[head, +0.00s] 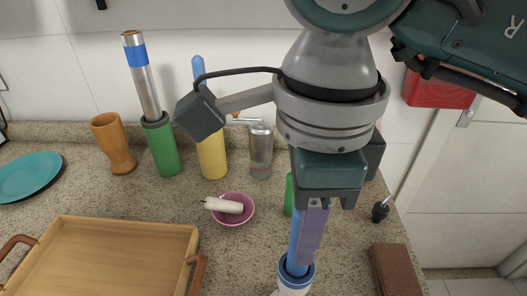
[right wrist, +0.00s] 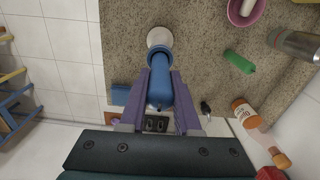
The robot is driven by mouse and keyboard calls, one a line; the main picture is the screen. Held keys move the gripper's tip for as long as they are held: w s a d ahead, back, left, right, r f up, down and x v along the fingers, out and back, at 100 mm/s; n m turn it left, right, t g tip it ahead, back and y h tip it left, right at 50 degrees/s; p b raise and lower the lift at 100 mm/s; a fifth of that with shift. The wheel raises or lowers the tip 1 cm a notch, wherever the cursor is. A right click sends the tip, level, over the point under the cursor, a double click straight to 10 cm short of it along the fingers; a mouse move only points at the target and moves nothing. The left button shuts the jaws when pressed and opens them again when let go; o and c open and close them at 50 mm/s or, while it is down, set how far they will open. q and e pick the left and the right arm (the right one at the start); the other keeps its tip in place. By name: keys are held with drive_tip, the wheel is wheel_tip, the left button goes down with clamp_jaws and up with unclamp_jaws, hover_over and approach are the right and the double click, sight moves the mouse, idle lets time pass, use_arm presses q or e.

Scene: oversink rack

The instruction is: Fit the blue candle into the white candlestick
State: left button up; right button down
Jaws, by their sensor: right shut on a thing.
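The blue candle (head: 294,239) is upright in my right gripper (head: 311,205), between its two purple fingers; it also shows in the right wrist view (right wrist: 160,92). Directly below is the white candlestick (head: 291,291) with a blue rim, at the bottom of the head view; its white part shows at the top of the right wrist view (right wrist: 159,37). The candle's lower end lines up with the candlestick's opening and overlaps it in both views. I cannot tell how deep it sits. My left gripper is not in view.
A wooden tray (head: 120,240) lies front left. A pink bowl (head: 246,214) holds a white candle. A green holder (head: 161,150), yellow holder (head: 211,158), metal shaker (head: 261,152) and wooden vase (head: 116,147) stand behind. A brown block (head: 393,268) lies at the right edge.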

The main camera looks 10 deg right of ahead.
wheel_tip(320, 180, down, 2)
drive_tip(key=shift+f, duration=0.1)
drive_tip(key=shift+f, duration=0.2)
drive_tip(key=c, duration=0.6)
unclamp_jaws()
drive_tip(key=shift+r, duration=0.1)
